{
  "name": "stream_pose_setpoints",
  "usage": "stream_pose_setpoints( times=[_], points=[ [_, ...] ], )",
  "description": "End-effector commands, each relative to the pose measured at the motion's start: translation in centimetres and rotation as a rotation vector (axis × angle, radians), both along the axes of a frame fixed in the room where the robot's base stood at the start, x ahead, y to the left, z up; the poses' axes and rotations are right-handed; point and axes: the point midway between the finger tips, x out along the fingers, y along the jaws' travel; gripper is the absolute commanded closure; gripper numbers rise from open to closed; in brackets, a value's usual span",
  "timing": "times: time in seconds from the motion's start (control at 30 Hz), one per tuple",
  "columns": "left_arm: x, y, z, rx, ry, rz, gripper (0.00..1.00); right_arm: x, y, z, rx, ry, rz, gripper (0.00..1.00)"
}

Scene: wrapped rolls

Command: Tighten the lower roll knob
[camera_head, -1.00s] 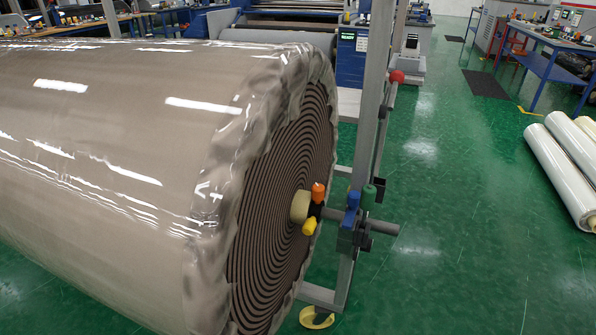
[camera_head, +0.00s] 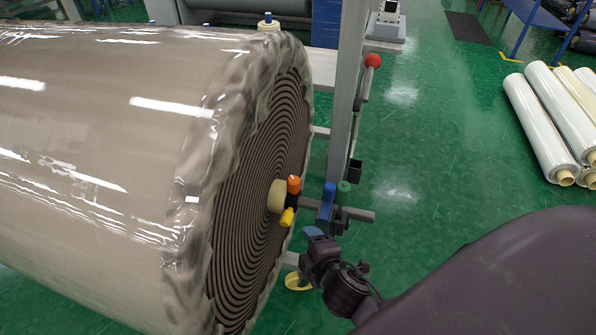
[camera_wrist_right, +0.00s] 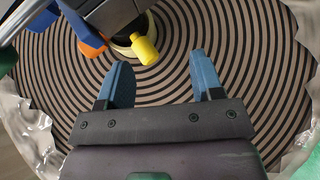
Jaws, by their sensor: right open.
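A large wrapped roll (camera_head: 110,120) lies with its spiral end facing right. At its core on the shaft (camera_head: 355,214) sit an orange knob (camera_head: 294,184) and, lower, a yellow knob (camera_head: 287,217). A blue knob (camera_head: 329,190) and a green knob (camera_head: 344,188) are on the stand's bracket. My right gripper (camera_head: 313,232) is just below the shaft, right of the yellow knob. In the wrist view its blue fingers (camera_wrist_right: 160,82) are apart and empty. The yellow knob (camera_wrist_right: 145,48) is beyond the fingertips, untouched; the orange knob (camera_wrist_right: 92,45) is left of it. My left gripper is out of view.
The grey upright post (camera_head: 345,100) of the stand rises behind the shaft, with a red ball-ended lever (camera_head: 372,61) beside it. Several pale rolls (camera_head: 545,120) lie at the right. The green floor (camera_head: 430,150) between is clear.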

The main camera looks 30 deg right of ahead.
Motion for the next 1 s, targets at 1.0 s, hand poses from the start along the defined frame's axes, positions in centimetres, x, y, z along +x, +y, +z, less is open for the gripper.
stream_pose_setpoints(
  times=[1.0],
  points=[
    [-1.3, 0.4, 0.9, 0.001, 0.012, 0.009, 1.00, 3.9, -0.2, 7.6, -1.836, 0.176, 0.232, 0.40]
  ],
)
